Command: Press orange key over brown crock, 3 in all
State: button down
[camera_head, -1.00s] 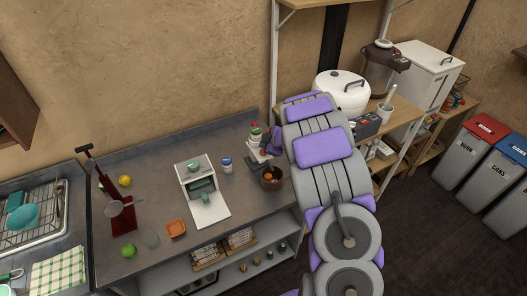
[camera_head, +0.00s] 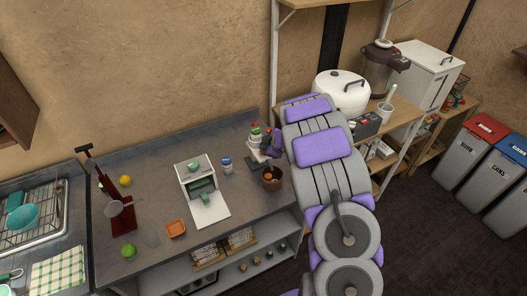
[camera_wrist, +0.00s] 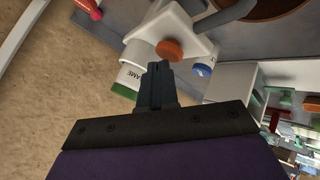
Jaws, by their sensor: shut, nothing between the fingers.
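An orange round key (camera_wrist: 169,49) sits on a white dispenser body (camera_wrist: 185,30) in the wrist view. A white bottle with a green end (camera_wrist: 128,80) and a blue-lettered white part (camera_wrist: 203,70) flank it. The brown crock (camera_wrist: 272,8) shows partly at the top edge. In the head view the crock (camera_head: 272,183) stands on the counter, with something orange at its mouth. My gripper (camera_wrist: 157,68) is shut and empty, its tips close to the orange key; whether they touch it I cannot tell. In the head view my arm partly hides the dispenser.
A red part (camera_wrist: 88,8) shows near the dispenser in the wrist view. A rice cooker (camera_head: 342,93) stands on the shelf behind my arm.

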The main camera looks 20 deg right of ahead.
jog(key=shift+f, duration=0.4)
dwell(0.5)
jog(key=shift+r, duration=0.1)
jog(key=shift+r+p, duration=0.9)
jog(key=shift+p, duration=0.15)
notch_tip(320, 180, up, 5)
jog(key=p, duration=0.5)
jog(key=shift+p, duration=0.35)
